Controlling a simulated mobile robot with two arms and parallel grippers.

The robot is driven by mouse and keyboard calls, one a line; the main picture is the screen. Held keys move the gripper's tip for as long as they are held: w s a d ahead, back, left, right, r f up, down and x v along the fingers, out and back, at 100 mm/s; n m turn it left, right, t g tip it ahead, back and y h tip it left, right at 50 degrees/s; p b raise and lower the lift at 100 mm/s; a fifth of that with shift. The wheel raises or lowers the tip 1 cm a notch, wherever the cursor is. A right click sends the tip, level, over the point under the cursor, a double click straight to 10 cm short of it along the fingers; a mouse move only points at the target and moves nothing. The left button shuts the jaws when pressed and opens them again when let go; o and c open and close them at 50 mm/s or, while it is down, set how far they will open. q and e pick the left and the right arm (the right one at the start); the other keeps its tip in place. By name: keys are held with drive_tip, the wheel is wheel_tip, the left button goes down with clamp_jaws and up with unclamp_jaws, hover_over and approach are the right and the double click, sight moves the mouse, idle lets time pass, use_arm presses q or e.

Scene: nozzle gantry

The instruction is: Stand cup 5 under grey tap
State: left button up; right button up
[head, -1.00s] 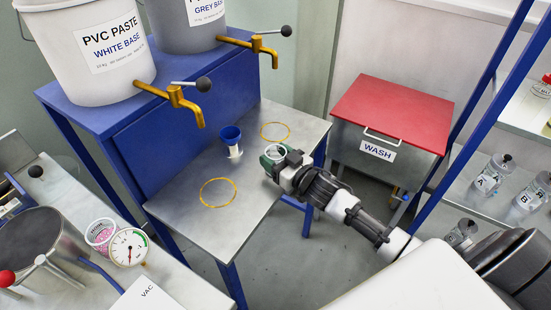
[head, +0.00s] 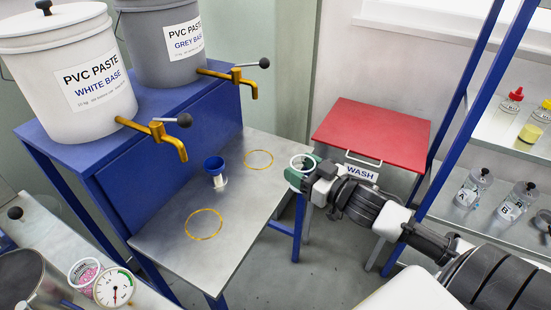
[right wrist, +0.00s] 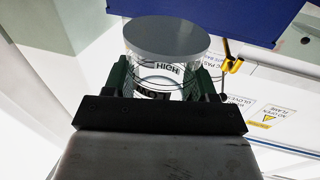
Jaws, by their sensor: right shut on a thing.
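The grey tap (head: 240,82), a brass spout with a black-knobbed lever, comes from the grey bucket (head: 165,45). A yellow ring (head: 259,151) lies on the bench below it, left of the held cup. My left gripper is not in view.
A blue-topped cup (head: 214,168) stands on the bench (head: 165,235) between that ring and a nearer yellow ring (head: 204,236). The white bucket's tap (head: 170,137) juts over the bench. A red-lidded WASH bin (head: 370,130) stands behind my right arm. Bottles stand on shelves at right.

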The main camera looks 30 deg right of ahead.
drive_tip(key=shift+s+d+r, duration=0.15)
drive_tip(key=shift+s, duration=0.05)
drive_tip(key=s+a+m+h+p, duration=0.1)
drive_tip(key=s+a+h, duration=0.1)
drive_tip(key=s+a, duration=0.2)
drive_tip(key=s+a+f+m+h+p, duration=0.1)
drive_tip(key=s+a+m+h+p, duration=0.1)
drive_tip(key=a, duration=0.8)
drive_tip(key=shift+s+a+t+h, duration=0.15)
drive_tip(key=shift+s+t+h, duration=0.25)
drive_tip(key=shift+s, duration=0.8)
drive_tip(key=shift+f, duration=0.15)
